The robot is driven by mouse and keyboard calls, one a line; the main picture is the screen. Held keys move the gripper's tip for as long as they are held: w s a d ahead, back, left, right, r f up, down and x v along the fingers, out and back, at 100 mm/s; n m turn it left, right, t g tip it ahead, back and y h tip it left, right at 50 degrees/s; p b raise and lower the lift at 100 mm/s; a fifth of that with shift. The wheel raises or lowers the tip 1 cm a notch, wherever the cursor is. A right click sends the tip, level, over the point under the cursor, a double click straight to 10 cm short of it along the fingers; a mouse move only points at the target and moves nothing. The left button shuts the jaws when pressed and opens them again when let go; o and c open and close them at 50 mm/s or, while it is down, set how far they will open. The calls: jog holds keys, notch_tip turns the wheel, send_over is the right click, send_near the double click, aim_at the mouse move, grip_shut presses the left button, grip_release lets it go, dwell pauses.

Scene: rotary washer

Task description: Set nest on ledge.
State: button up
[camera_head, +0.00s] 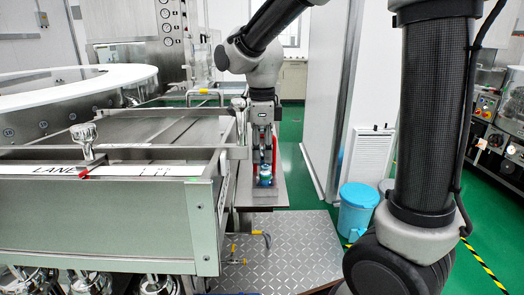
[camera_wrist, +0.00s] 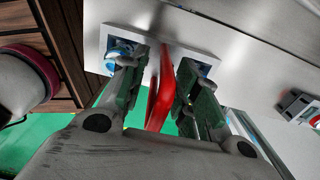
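The nest (camera_wrist: 101,45) appears to be the pale frame with a red upright handle (camera_wrist: 159,90) and blue-and-white parts in its openings. In the head view its red handle (camera_head: 275,150) stands beside a teal-and-white part (camera_head: 265,175), low over a grey metal surface (camera_head: 263,197) right of the bench; contact below is unclear. My gripper (camera_wrist: 162,62) points down with one finger on each side of the red handle. The fingers hide much of the frame, and whether they press on the handle is unclear. I cannot tell which surface is the ledge.
A metal bench marked LANE (camera_head: 105,225), with a knob (camera_head: 84,138), fills the left. Yellow-handled valves (camera_head: 266,239) stick out above a tread plate (camera_head: 295,250). A white partition (camera_head: 325,90) and a blue bin (camera_head: 356,210) stand to the right. Green floor shows between.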

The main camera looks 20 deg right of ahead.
notch_tip(320, 180, up, 12)
jog(key=shift+r, duration=0.15)
jog(key=s+d+f+n+t, duration=0.2)
jog(key=s+d+f+n, duration=0.1)
jog(key=s+d+n, duration=0.4)
jog(key=s+d+f+n+t, duration=0.2)
jog(key=s+d+f+n, duration=0.2)
jog(key=s+d+n, duration=0.3)
jog(key=s+n, duration=0.5)
jog(key=n, duration=0.2)
jog(key=shift+d+n, duration=0.3)
jog(key=shift+d, duration=0.1)
